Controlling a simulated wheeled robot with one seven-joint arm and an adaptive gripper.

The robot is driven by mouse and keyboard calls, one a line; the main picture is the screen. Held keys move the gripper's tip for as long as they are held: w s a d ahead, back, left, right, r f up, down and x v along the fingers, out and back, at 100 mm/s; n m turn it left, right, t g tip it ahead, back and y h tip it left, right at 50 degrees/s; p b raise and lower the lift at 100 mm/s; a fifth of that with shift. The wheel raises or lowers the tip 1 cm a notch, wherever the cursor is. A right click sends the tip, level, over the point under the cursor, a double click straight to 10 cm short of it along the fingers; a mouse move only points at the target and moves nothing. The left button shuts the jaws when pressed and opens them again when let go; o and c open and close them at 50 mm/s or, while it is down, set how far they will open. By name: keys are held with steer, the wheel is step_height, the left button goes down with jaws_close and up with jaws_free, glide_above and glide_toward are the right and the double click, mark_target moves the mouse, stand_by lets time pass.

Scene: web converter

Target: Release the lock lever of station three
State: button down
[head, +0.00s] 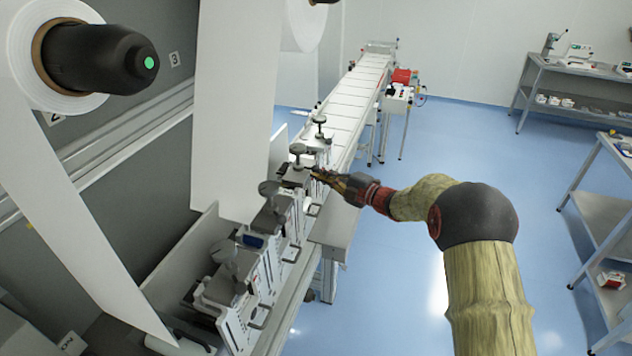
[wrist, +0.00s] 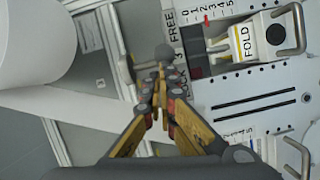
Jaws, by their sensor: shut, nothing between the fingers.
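In the head view my gripper (head: 318,175) reaches from the right to one of the web stations in a row, beside a knobbed unit (head: 297,165). In the wrist view my gripper (wrist: 160,78) is shut and empty, with its fingertips together. Just beyond the tips is a dark round knob (wrist: 163,52), which looks like the lever's end; whether they touch is unclear. It lies beside the scale plate, between the FREE label (wrist: 172,24) and the partly hidden LOCK label (wrist: 181,84). The lever's shaft is mostly hidden by the fingers. No station number is readable here.
A FOLD block (wrist: 246,40) with a metal handle (wrist: 290,28) sits right of the labels. White web (head: 230,110) hangs left of the stations. Other station units (head: 230,280) stand nearer. A conveyor (head: 350,105) runs behind; blue floor (head: 400,290) is open at right.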

steer(key=shift+w+d+n+g+y+b, duration=0.35)
steer(key=shift+w+n+g, duration=0.1)
steer(key=shift+w+g, duration=0.15)
steer(key=shift+w+d+n+g+y+b, duration=0.3)
steer(key=shift+w+n+g+b, duration=0.1)
steer(key=shift+w+g, duration=0.2)
steer(key=shift+w+d+n+g+y+b, duration=0.3)
steer(key=shift+w+n+g, duration=0.2)
steer(key=shift+w, duration=0.3)
steer(key=shift+a, duration=0.1)
